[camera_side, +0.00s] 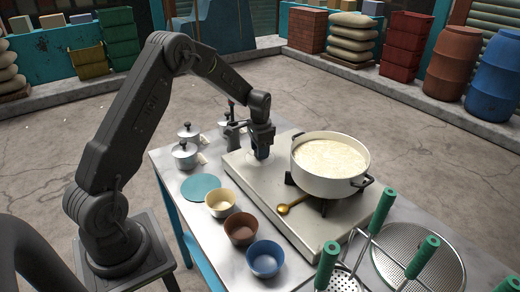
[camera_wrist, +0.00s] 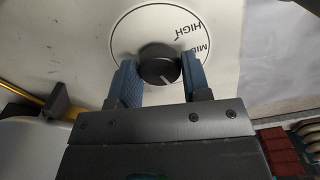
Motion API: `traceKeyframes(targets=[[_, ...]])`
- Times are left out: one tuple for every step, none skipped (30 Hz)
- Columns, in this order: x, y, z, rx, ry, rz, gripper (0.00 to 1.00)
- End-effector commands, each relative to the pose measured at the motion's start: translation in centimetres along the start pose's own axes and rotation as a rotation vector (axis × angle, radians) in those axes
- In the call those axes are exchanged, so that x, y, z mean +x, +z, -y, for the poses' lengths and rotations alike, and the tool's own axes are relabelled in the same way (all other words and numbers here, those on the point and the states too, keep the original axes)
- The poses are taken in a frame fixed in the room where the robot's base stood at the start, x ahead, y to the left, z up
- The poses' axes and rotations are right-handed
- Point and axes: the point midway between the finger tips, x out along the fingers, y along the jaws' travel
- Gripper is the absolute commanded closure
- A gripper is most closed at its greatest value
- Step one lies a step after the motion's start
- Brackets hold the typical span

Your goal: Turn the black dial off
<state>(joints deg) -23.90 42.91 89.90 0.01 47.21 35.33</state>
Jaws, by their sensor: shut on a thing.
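The black dial (camera_wrist: 159,66) sits on the pale stove top, in the middle of a white printed disc (camera_wrist: 172,30) with the words HIGH and MID showing. A light pointer line on the dial points down and right in the wrist view. My gripper (camera_wrist: 158,74) has its two blue fingers on either side of the dial and is shut on it. In the side view my gripper (camera_side: 262,152) reaches down to the stove (camera_side: 237,170) at its far left part and hides the dial. A white pot (camera_side: 330,167) of milky, frothy liquid stands on the burner right of the gripper.
A golden spoon (camera_side: 292,204) lies on the stove in front of the pot. Cream (camera_side: 220,203), brown (camera_side: 241,229) and blue (camera_side: 265,259) bowls and a teal disc (camera_side: 200,187) line the table's left side. Lidded metal pots (camera_side: 185,154) stand behind. Green-handled strainers (camera_side: 415,258) are front right.

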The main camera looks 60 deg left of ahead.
Motion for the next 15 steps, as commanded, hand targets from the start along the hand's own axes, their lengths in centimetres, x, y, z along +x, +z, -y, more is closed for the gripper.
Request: traceKeyframes(targets=[[-0.09,-0.02,0.04,0.031,-0.001,-0.001,0.8],[-0.09,-0.03,0.04,0.049,-0.001,-0.001,0.8],[-0.09,-0.03,0.04,0.072,-0.001,-0.001,0.8],[-0.09,-0.03,0.04,0.09,-0.001,-0.001,0.8],[-0.09,-0.03,0.04,0.104,-0.001,-0.001,0.8],[-0.1,-0.03,0.04,0.123,-0.001,-0.001,0.8],[-0.1,-0.03,0.04,0.135,-0.001,-0.001,0.8],[-0.1,-0.03,0.04,0.147,-0.001,-0.001,0.8],[-0.1,-0.03,0.04,0.16,-0.001,-0.001,0.8],[-0.1,-0.04,0.04,0.169,-0.001,-0.001,0.8],[-0.1,-0.04,0.04,0.178,-0.001,-0.001,0.8],[-0.1,-0.04,0.04,0.186,-0.001,-0.002,0.8],[-0.11,-0.04,0.04,0.191,-0.001,-0.002,0.8],[-0.11,-0.04,0.04,0.196,-0.001,-0.002,0.8],[-0.11,-0.04,0.04,0.201,-0.001,-0.002,0.8]])
